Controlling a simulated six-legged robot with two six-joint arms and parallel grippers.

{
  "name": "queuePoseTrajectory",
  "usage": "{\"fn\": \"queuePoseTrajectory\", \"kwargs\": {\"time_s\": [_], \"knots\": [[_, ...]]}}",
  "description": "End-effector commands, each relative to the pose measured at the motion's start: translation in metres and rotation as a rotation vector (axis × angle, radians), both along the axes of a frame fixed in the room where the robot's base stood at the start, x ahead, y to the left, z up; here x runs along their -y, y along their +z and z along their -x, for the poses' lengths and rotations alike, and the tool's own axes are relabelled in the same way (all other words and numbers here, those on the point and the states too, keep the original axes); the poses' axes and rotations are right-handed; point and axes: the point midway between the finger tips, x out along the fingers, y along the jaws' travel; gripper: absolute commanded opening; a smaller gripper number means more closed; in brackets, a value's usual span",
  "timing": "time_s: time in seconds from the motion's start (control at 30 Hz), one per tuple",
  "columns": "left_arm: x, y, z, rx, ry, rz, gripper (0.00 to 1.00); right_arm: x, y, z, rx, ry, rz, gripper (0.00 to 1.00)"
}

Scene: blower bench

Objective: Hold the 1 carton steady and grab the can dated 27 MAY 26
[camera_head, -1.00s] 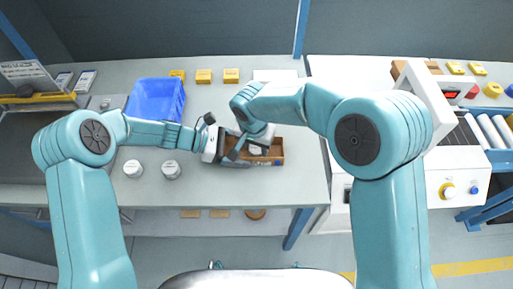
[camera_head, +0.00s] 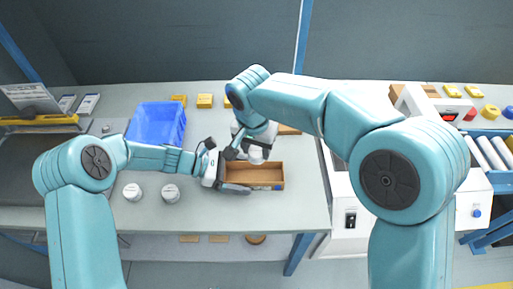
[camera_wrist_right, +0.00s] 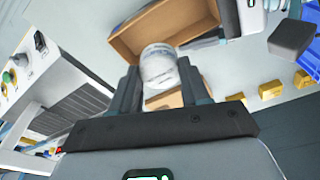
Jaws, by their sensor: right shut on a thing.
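The carton (camera_head: 270,184) is an open brown box on the bench; its inside looks empty in the head view, and it also shows in the right wrist view (camera_wrist_right: 128,40). My right gripper (camera_head: 256,150) is shut on a white can (camera_wrist_right: 160,66), held above the carton's rear side. The can also shows in the head view (camera_head: 255,156); no date on it is readable. My left gripper (camera_head: 232,170) is at the carton's left end with its dark fingers spread apart, the lower one beside the front left corner. Whether they touch the carton is unclear.
Two white cans (camera_head: 132,192) (camera_head: 170,193) stand on the bench left of the carton. A blue bin (camera_head: 157,124) is behind them. Yellow blocks (camera_head: 205,101) line the back. A brown box (camera_head: 289,130) lies partly hidden behind my right arm. The bench right of the carton is clear.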

Motion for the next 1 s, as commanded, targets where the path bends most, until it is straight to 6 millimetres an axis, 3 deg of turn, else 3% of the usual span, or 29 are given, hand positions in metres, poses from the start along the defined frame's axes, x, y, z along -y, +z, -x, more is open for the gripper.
{"fn": "queuePoseTrajectory", "kwargs": {"time_s": [0.27, 0.7, 1.0], "knots": [[-0.002, 0.001, 0.000, 0.000, 0.001, 0.000, 1.00, 0.000, 0.000, 0.000, 0.000, 0.000, 0.000, 0.10], [-0.064, 0.026, -0.002, 0.001, 0.002, 0.000, 1.00, 0.000, 0.000, 0.000, 0.000, -0.001, 0.000, 0.10], [-0.070, 0.030, -0.002, 0.000, 0.000, 0.000, 1.00, 0.000, 0.001, 0.000, 0.000, -0.001, 0.000, 0.10]]}}
